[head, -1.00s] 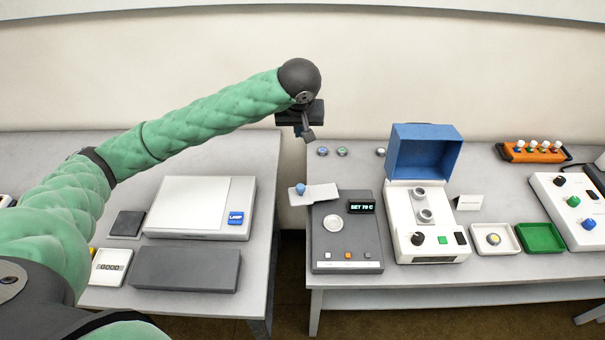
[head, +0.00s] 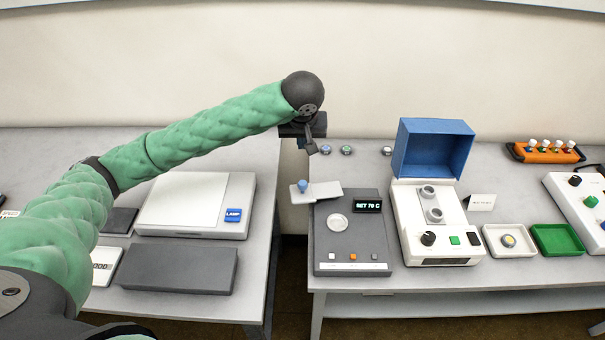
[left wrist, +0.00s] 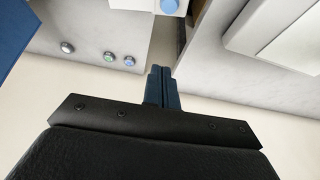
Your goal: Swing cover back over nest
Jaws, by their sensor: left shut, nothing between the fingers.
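The cover is a flat white plate (head: 325,191) with a blue knob (head: 303,186), swung out to the back left of the dark grey heater unit (head: 345,245) and overhanging its left edge. The nest is the pale round spot (head: 337,221) on the heater's top, uncovered. My left gripper (head: 311,148) is behind and above the cover, apart from it, shut and empty. In the left wrist view its blue fingers (left wrist: 160,85) are together, with the blue knob (left wrist: 169,5) and part of the white plate (left wrist: 131,4) at the top edge. My right gripper is not in view.
A gap separates the left table (head: 262,215) from the right one. A white instrument with an open blue lid (head: 432,150) stands right of the heater. Several small round pieces (head: 346,149) lie behind the heater. A flat white lamp unit (head: 195,203) is on the left table.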

